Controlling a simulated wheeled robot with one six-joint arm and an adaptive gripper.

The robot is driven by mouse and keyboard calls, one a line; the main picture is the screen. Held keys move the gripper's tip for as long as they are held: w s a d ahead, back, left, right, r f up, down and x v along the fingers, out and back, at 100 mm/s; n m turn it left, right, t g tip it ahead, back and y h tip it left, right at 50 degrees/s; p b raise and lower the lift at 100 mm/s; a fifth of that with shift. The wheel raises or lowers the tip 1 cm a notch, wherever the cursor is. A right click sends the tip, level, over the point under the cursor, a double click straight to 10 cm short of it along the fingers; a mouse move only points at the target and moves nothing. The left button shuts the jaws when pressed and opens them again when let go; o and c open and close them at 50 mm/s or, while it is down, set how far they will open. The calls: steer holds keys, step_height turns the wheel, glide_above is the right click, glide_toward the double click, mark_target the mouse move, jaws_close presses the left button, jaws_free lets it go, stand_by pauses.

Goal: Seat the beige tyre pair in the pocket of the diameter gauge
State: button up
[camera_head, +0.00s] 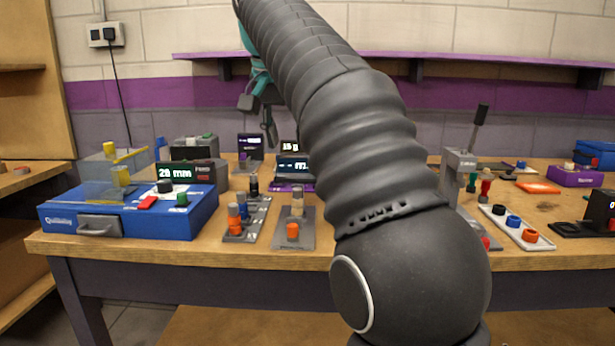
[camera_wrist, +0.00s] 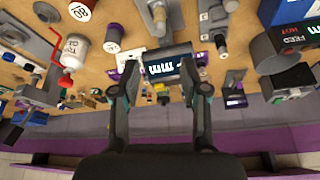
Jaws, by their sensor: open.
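A beige tyre pair (camera_head: 297,202) appears to stand upright at the back of a grey plate (camera_head: 308,240), behind an orange piece (camera_head: 292,232), near the table's front middle. Behind it is a dark display reading mm on a purple base (camera_head: 292,187), which looks like the diameter gauge; its pocket cannot be made out. The display (camera_wrist: 160,68) also shows in the wrist view. My gripper (camera_head: 259,118) is open and empty, high above the back of the table. In the wrist view its fingers (camera_wrist: 160,82) stand wide apart, on either side of the display.
Left stands a blue box (camera_head: 130,212) with buttons, a 20 mm display (camera_head: 190,172) behind it. A grey rack (camera_head: 246,218) holds orange and grey pieces. A purple shelf (camera_head: 400,58) crosses the wall.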

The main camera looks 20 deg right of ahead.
steer(key=shift+s, duration=0.1)
steer(key=s+d+f+n+t+y, duration=0.1)
steer(key=s+f+n, duration=0.2)
steer(key=s+f, duration=1)
steer(key=s+d+f+n+y, duration=0.1)
steer(key=s+f+n, duration=0.2)
steer(key=s+f, duration=1)
step_height(320, 180, down, 6)
steer(key=shift+d+r+n+t+y, duration=0.15)
steer(key=shift+d+n+t+y, duration=0.15)
steer(key=shift+d+t, duration=0.1)
